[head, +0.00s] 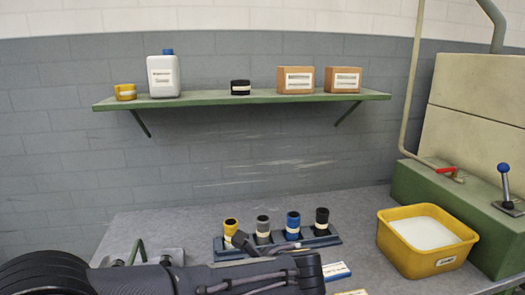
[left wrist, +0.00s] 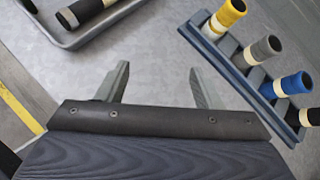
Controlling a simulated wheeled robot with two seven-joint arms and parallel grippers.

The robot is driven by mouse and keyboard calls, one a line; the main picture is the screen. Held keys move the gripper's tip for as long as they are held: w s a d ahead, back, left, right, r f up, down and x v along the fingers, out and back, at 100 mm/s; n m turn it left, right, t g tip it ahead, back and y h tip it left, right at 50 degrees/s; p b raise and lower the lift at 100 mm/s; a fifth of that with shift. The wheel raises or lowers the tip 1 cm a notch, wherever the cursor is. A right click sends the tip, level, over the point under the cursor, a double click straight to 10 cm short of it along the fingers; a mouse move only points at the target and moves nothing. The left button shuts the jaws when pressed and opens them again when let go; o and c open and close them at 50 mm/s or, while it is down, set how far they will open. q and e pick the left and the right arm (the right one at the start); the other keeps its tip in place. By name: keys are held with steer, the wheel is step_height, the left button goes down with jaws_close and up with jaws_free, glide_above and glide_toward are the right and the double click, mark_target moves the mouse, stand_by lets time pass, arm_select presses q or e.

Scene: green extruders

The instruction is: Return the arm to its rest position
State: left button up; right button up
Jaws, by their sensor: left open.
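My left gripper (left wrist: 157,85) is open, with two grey fingers apart and nothing between them in the left wrist view. It is over bare grey bench top, to the left of a blue-grey rack (left wrist: 232,68). In the head view my left arm crosses the bottom from the left, and its fingers cannot be clearly made out. The rack (head: 333,240) stands on the bench beyond the arm. It holds a yellow tube (head: 231,226), a grey tube (head: 263,226), a blue tube (head: 293,224) and a black tube (head: 321,221), all upright. My right gripper is not in view.
A grey tray (left wrist: 98,33) with dark, cream-banded tubes is at the upper left of the wrist view. A yellow bin (head: 405,258) stands right, beside a green machine (head: 430,197). A green shelf (head: 210,100) holds containers and boxes.

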arm_select(q)
steer(key=s+a+n+g+h+p, duration=0.2)
steer(key=s+a+n, duration=0.3)
steer(key=a, duration=0.3)
steer(key=s+a+n+g+h+p, duration=0.1)
steer(key=s+a+n+g+h, duration=0.15)
steer(key=s+a+n, duration=0.4)
steer(key=s+a+r+n+t+h+p, duration=0.1)
steer(key=s+n+h+p, duration=0.3)
steer(key=s+n, duration=0.8)
steer(key=n+t+h, duration=0.1)
steer(key=n+h, duration=0.1)
steer(key=n, duration=0.1)
steer(key=shift+s+r, duration=0.2)
steer(key=shift+r, duration=0.1)
steer(key=shift+o, duration=0.5)
steer(key=shift+a, duration=0.15)
